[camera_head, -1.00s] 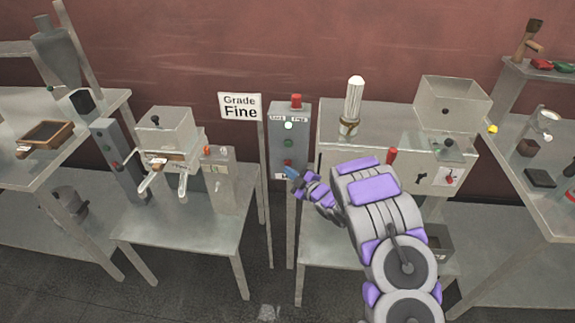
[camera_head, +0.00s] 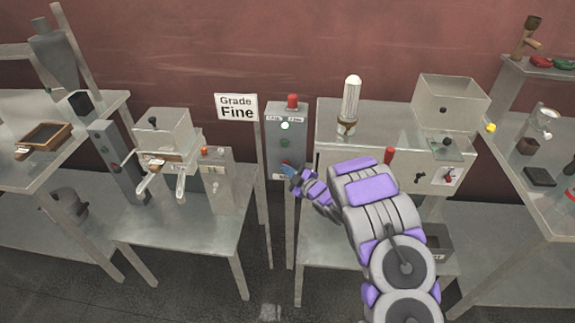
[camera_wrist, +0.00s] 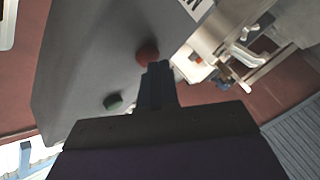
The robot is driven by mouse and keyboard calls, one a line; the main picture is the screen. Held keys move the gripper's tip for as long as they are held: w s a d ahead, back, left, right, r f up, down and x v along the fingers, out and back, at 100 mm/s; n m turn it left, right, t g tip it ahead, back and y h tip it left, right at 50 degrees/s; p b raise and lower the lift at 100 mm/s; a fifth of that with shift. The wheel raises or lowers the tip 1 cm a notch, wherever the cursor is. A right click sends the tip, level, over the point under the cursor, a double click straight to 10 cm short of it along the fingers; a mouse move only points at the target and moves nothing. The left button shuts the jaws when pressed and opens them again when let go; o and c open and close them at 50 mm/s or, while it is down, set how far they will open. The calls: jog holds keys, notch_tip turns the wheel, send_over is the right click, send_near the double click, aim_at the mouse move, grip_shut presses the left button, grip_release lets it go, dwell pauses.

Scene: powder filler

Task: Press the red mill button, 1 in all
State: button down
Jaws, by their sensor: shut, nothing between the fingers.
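The grey control post (camera_head: 273,150) stands left of the mill table, with a lit green-white lamp (camera_head: 285,126) and a green button (camera_head: 284,143) on its front. The red button below them is mostly hidden behind my gripper (camera_head: 292,174) in the head view. In the wrist view, the red button (camera_wrist: 148,52) shows right at the tip of my shut, empty gripper (camera_wrist: 157,68). I cannot tell whether they touch. The green button (camera_wrist: 113,102) is to the lower left there, clear of the fingers.
A red dome (camera_head: 292,101) tops the post. A "Grade Fine" sign (camera_head: 237,107) stands close on its left. The mill (camera_head: 340,160), with a red-handled lever (camera_head: 390,156), is close on the right. A filler machine (camera_head: 165,135) stands on a table further left.

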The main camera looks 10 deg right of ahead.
jog(key=shift+w+a, duration=0.1)
jog(key=shift+w, duration=0.2)
dwell(0.4)
jog(key=shift+a, duration=0.15)
jog(key=shift+s+a, duration=0.35)
jog(key=shift+s, duration=0.5)
jog(key=shift+s, duration=0.1)
jog(key=s, duration=0.1)
jog(key=s+a, duration=0.1)
jog(key=s, duration=0.1)
jog(key=s+b, duration=0.1)
jog(key=shift+s+a, duration=0.25)
jog(key=shift+s, duration=0.05)
dwell(0.6)
